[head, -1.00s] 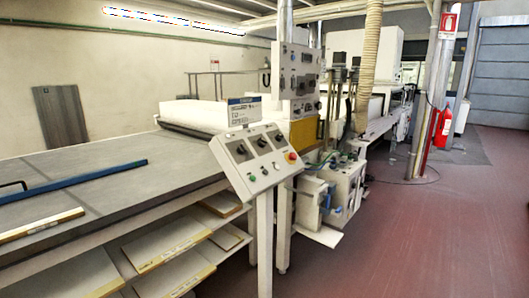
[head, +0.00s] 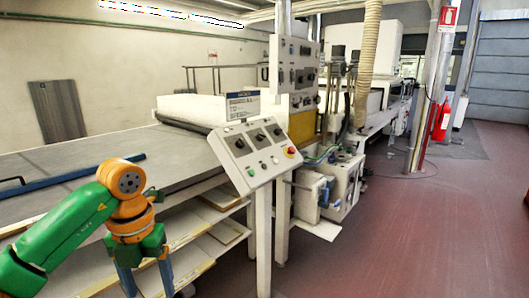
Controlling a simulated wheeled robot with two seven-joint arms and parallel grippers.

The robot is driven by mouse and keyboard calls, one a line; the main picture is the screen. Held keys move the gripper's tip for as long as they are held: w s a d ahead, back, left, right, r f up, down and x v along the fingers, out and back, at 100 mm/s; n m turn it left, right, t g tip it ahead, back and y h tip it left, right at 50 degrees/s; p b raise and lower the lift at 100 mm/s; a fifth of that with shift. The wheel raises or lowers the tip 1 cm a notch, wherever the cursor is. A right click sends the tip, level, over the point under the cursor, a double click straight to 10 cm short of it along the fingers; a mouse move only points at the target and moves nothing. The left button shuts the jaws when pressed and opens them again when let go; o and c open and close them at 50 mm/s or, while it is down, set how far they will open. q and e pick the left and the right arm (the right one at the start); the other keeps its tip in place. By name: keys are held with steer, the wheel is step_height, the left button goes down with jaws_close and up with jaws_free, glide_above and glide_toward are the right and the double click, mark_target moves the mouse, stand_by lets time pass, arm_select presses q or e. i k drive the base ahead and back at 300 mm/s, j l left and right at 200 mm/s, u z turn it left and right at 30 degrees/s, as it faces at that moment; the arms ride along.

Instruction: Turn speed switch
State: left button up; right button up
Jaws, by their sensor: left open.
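A tilted grey-white control panel (head: 247,160) stands on a post at the end of the long table. It carries several black rotary switches in its upper row, one of them the middle switch (head: 259,137), small buttons below, and a red knob with a yellow surround (head: 290,152) at its right end. I cannot read which switch is for speed. My left gripper (head: 148,290) is open and empty, pointing down at the lower left. It is well apart from the panel, to its left and lower in the picture. My right gripper is not in view.
The long grey table (head: 65,160) has a blue bar (head: 70,173) on it and shelves with boards below. A taller control cabinet (head: 293,70) stands behind the panel. Red floor (head: 400,240) is clear at right, with a fire extinguisher (head: 441,122) beyond.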

mark_target(240, 143)
steer(key=i+z, duration=0.3)
steer(key=i, duration=0.4)
steer(key=i+j+z, duration=0.15)
steer(key=i+z, duration=0.15)
steer(key=i, duration=0.4)
